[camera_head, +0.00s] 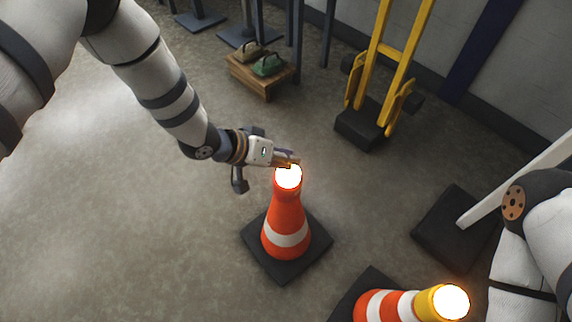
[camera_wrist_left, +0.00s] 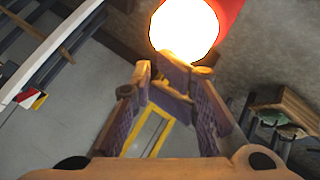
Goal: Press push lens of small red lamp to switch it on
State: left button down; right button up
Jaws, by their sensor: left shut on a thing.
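The small red lamp (camera_head: 288,177) sits on top of an upright orange-and-white cone (camera_head: 286,215), and its lens glows bright white. My left gripper (camera_head: 288,161) is at the upper edge of the lens. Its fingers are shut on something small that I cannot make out. In the left wrist view the glowing lens (camera_wrist_left: 184,28) is just beyond the fingertips (camera_wrist_left: 178,75), which overlap its edge. I cannot tell whether they touch it. My right gripper is out of view.
A black base with a white post (camera_head: 500,190) is at the right. A yellow hand truck (camera_head: 385,70) and a wooden crate (camera_head: 262,78) stand behind. The left floor is clear.

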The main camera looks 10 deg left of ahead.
pick_arm(q)
jog(key=shift+s+f, duration=0.15)
jog(key=shift+f, duration=0.35)
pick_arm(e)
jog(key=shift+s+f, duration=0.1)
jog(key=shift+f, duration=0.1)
pick_arm(q)
jog(key=shift+r, duration=0.55)
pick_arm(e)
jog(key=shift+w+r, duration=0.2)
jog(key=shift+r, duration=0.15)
pick_arm(q)
jog(key=shift+r+p, duration=0.1)
jog(key=shift+p, duration=0.2)
jog(key=r+p, duration=0.3)
jog(key=r, duration=0.3)
jog(key=shift+w+p, duration=0.2)
jog(key=shift+p, duration=0.15)
jog(key=shift+s+f, duration=0.1)
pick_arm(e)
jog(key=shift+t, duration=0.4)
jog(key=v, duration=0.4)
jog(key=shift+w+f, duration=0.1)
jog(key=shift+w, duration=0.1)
